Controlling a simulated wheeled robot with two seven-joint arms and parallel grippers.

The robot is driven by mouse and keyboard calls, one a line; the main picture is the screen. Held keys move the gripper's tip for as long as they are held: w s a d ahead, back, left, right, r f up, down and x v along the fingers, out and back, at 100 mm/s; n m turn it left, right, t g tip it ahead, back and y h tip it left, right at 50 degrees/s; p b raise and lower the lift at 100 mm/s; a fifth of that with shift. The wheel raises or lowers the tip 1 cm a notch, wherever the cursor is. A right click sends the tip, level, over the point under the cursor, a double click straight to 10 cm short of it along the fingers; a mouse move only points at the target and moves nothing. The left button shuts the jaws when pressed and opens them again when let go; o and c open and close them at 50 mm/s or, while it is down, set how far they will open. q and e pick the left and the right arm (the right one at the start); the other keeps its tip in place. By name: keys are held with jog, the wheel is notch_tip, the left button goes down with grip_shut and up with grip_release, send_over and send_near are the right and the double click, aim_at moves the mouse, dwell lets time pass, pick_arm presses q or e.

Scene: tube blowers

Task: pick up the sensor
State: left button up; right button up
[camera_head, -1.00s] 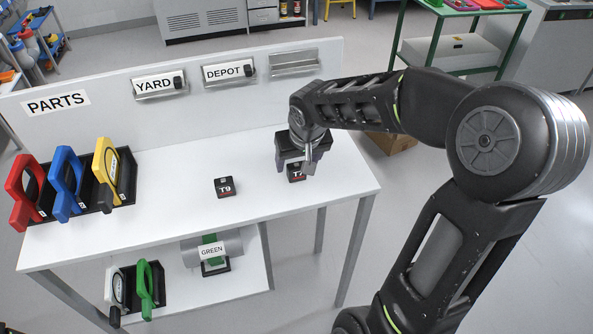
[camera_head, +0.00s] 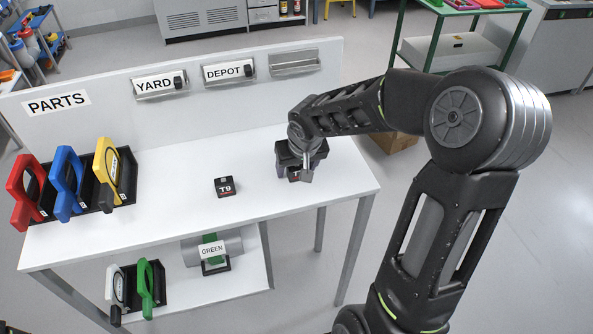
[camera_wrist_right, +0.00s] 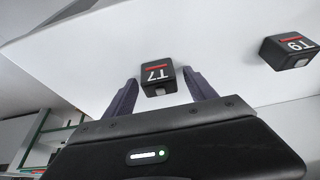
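A small black box marked T7 (camera_head: 294,174), with a red stripe, sits on the white table toward its right end. It also shows in the right wrist view (camera_wrist_right: 157,74). A similar box marked T9 (camera_head: 225,187) sits to its left on the table and shows in the right wrist view (camera_wrist_right: 289,50). My right gripper (camera_head: 302,176) is at the T7 box and partly hides it. In the right wrist view its two fingers (camera_wrist_right: 160,80) are apart, one on each side of the T7 box, with gaps visible. My left gripper is out of view.
A black rack (camera_head: 127,196) with red, blue and yellow tube blowers stands at the table's left. A back panel (camera_head: 115,91) carries PARTS, YARD and DEPOT labels. A lower shelf (camera_head: 250,283) holds white and green blowers and a GREEN-labelled holder. The table's middle is mostly clear.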

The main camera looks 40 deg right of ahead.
grip_shut()
dwell(0.5)
jog(key=shift+r, duration=0.1)
notch_tip(320, 180, up, 10)
jog(key=shift+f, duration=0.1)
dwell(0.4)
dwell(0.5)
